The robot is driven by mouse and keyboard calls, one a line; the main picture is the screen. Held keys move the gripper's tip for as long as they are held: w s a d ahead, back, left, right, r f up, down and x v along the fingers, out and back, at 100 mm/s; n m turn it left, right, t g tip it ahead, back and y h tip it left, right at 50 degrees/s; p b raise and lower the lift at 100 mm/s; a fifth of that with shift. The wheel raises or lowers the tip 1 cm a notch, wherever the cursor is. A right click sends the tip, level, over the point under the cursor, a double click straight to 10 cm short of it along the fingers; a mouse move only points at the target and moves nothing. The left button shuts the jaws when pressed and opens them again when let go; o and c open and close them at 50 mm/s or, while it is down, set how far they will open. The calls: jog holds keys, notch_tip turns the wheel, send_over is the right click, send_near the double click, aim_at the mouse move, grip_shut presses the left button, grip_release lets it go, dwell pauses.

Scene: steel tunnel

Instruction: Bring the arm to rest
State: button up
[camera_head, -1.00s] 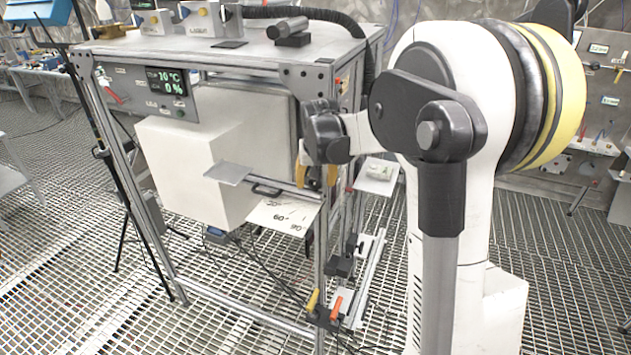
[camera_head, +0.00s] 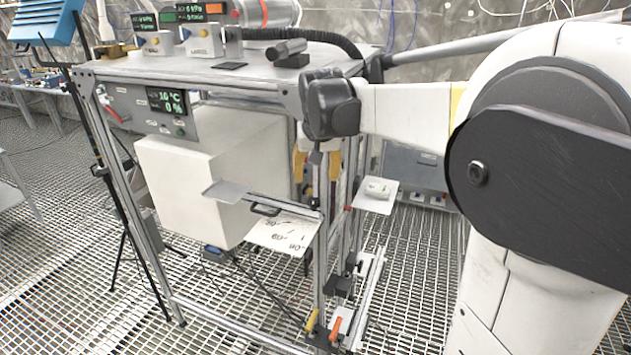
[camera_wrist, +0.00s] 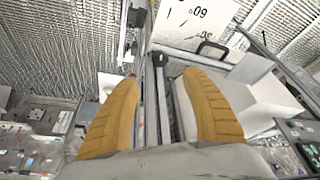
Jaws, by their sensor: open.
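My gripper (camera_head: 318,165) hangs from the wrist at the front right corner of the metal-framed rig, its yellow fingers pointing down, partly hidden by the wrist and a rail. In the wrist view its two yellow fingers (camera_wrist: 160,95) are spread wide, with nothing held between them. My arm reaches in from the right, with the forearm roughly level and the wrist near the height of the rig top. Metal posts of the rig (camera_wrist: 152,95) show behind and between the fingers; the gap to them cannot be told.
A white box (camera_head: 195,185) sits inside the rig. A small flat grey plate (camera_head: 227,192), a handle (camera_head: 265,209) and a printed white plate (camera_head: 283,233) stick out at the front. A small white shelf (camera_head: 374,199) is right of the gripper. The grating floor (camera_head: 410,260) is open between rig and arm.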

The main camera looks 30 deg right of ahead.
dwell(0.4)
jog(key=s+a+f+n+t+b, duration=0.1)
jog(key=s+a+f+b, duration=0.4)
jog(key=s+f+b, duration=0.2)
jog(key=s+a+f+n+t+y+b, duration=0.1)
jog(key=s+a+f+n+b, duration=0.1)
jog(key=s+a+f+b, duration=0.4)
jog(key=s+a+f+n+t+b, duration=0.1)
jog(key=s+a+f+b, duration=0.4)
jog(key=s+f+b, duration=0.5)
notch_tip(320, 180, down, 11)
jog(key=b, duration=0.5)
jog(key=shift+a+f+n+y, duration=0.2)
jog(key=shift+a+n+y, duration=0.15)
jog(key=shift+n+y, duration=0.05)
